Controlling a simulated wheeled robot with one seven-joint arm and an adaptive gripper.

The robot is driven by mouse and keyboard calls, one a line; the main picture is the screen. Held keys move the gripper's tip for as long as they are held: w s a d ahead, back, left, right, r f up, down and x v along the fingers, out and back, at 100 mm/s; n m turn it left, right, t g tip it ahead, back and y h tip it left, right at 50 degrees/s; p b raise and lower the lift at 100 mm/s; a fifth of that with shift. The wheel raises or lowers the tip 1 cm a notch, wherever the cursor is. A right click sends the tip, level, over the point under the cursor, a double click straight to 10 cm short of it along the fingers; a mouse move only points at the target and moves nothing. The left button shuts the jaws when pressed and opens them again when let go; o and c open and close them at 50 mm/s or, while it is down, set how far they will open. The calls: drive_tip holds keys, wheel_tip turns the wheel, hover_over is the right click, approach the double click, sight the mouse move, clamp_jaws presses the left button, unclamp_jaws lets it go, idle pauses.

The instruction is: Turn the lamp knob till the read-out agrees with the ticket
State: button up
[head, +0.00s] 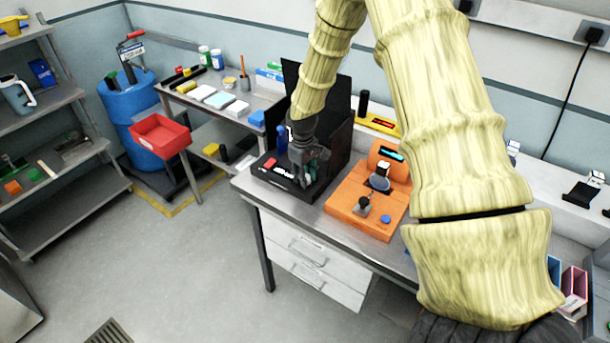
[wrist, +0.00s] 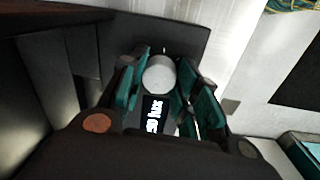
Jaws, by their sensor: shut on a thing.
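My gripper (head: 308,172) is at the black lamp box (head: 322,130) on the steel bench. In the wrist view my gripper (wrist: 158,88) has its teal-padded fingers on both sides of a pale grey round knob (wrist: 159,74), shut on it. A small dark read-out (wrist: 153,114) with white characters shows just below the knob, turned sideways. Its characters are too blurred to read surely. In the head view my gripper hides the knob. I cannot make out the ticket surely in either view.
An orange device (head: 345,196) with a small lit display stands right of the black box, close to my gripper. A yellow unit (head: 378,124) with a red display is behind it. A red bin (head: 160,136) stands left, beyond open floor. A blue drum (head: 130,95) is behind it.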

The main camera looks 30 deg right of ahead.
drive_tip(key=m+b, duration=0.1)
drive_tip(key=m, duration=0.3)
drive_tip(key=shift+w+m, duration=0.1)
drive_tip(key=shift+m, duration=0.3)
drive_tip(key=m, duration=0.4)
drive_tip(key=shift+m+b, duration=0.3)
drive_tip(key=shift+b, duration=0.1)
drive_tip(key=m, duration=0.5)
drive_tip(key=shift+g, duration=0.4)
drive_tip(key=shift+m+y, duration=0.3)
drive_tip(key=shift+m, duration=2.2)
drive_tip(key=o, duration=1)
